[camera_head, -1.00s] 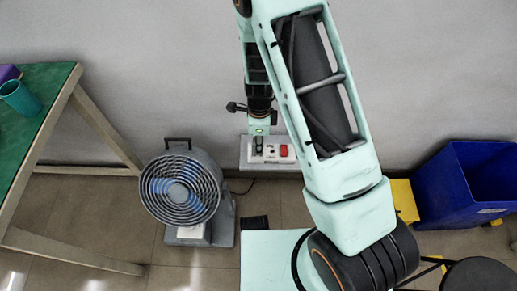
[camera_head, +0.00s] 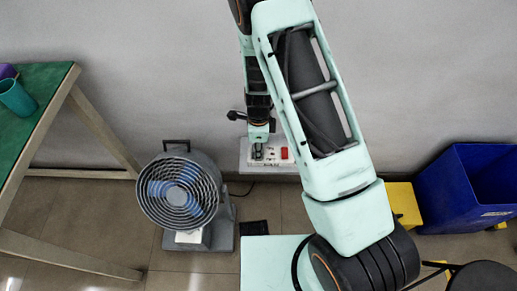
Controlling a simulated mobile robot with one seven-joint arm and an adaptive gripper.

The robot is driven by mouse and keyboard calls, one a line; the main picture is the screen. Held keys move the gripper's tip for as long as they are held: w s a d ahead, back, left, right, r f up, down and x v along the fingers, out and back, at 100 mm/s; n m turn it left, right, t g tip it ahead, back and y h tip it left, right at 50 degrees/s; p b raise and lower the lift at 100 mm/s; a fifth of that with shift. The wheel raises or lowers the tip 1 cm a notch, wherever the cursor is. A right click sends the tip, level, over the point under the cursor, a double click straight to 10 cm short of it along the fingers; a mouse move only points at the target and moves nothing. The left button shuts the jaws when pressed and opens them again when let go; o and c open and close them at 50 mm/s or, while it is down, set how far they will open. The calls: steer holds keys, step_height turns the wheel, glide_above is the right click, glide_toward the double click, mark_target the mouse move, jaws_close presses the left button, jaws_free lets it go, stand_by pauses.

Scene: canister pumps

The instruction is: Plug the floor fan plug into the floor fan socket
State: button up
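The floor fan (camera_head: 180,192) is grey with a round grille and stands on the floor left of centre. A dark cord runs along the floor between it and the wall. A white outlet unit (camera_head: 246,158) with a red part (camera_head: 284,153) is by the wall, right of the fan. My gripper (camera_head: 257,155) points down over the left part of this unit, beside the red part. The fingers are small and partly dark here, so their opening is unclear. I cannot make out the plug or whether one is held. The socket holes under the gripper are hidden.
A green-topped table (camera_head: 40,110) with wooden legs stands at the left, with a teal cup (camera_head: 16,97) on it. A blue bin (camera_head: 465,190) and a yellow box (camera_head: 404,205) are at the right.

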steer(key=shift+f, duration=0.35)
steer(key=o, duration=0.8)
steer(key=shift+s, duration=0.1)
steer(key=o, duration=0.4)
steer(key=shift+f, duration=0.2)
steer(key=shift+c, duration=0.2)
steer(key=shift+r, duration=0.1)
step_height(320, 180, up, 13)
steer(key=p, duration=0.4)
steer(key=shift+r, duration=0.15)
